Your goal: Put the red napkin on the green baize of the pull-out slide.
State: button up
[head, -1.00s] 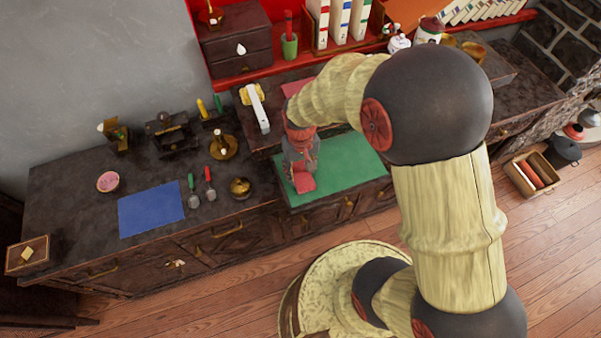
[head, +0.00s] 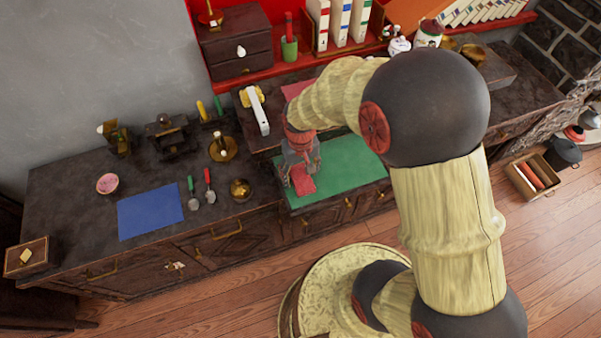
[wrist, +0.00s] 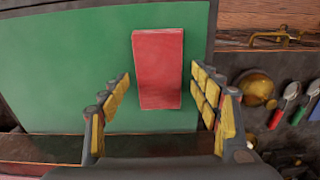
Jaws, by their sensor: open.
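The red napkin (head: 303,180) lies flat on the green baize (head: 345,165) of the pull-out slide, near the baize's left end in the head view. In the wrist view the napkin (wrist: 158,68) is a red rectangle lying wholly on the green baize (wrist: 70,70). My arm covers part of the baize's right side in the head view.
A blue mat (head: 150,211), two small trowel-like tools and a brass pot (head: 240,189) are on the dark counter left of the slide. A white-handled thing (head: 256,110) lies on the raised ledge behind. Baize to the right of the napkin is clear.

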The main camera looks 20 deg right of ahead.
notch_tip(320, 180, up, 13)
jog(key=p, duration=0.4)
notch_tip(320, 180, up, 14)
jog(key=t, duration=0.3)
send_over(301, 177)
jog(key=s, duration=0.5)
jog(key=s+d+r+t, duration=0.1)
jog(key=s+r+t, duration=0.1)
jog(key=s+r, duration=0.5)
jog(key=shift+s+d+r+t, duration=0.2)
jog(key=shift+s+r+t, duration=0.15)
jog(key=shift+s, duration=0.55)
